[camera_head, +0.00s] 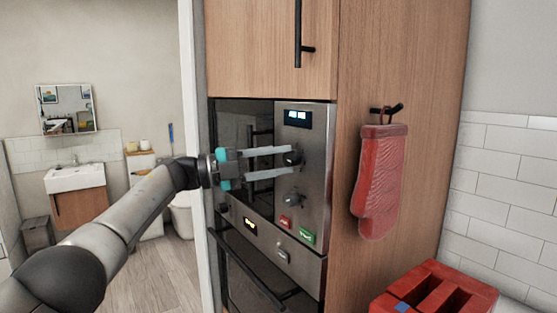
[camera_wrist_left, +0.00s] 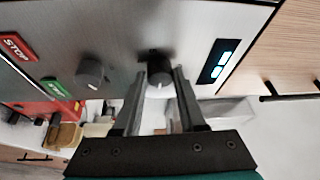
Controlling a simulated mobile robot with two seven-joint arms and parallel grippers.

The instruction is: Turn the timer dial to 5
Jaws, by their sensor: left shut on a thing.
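The upper dial (camera_head: 293,158), a dark round knob on the steel oven panel, is below a lit blue-white display (camera_head: 297,118). I take it as the timer dial; no number scale is readable. My left gripper (camera_head: 288,162) comes in from the left and is shut on this dial, one finger on each side. In the left wrist view the dial (camera_wrist_left: 159,80) is between the fingertips of the gripper (camera_wrist_left: 163,84). A second, lower dial (camera_head: 292,198) is free, and also shows in the left wrist view (camera_wrist_left: 90,71). The right gripper is out of view.
Red stop (camera_head: 285,222) and green start (camera_head: 307,236) buttons are below the dials. A black door handle (camera_head: 298,35) is above. A red oven mitt (camera_head: 380,185) hangs on the cabinet side. A red block-like object (camera_head: 440,292) is at the lower right.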

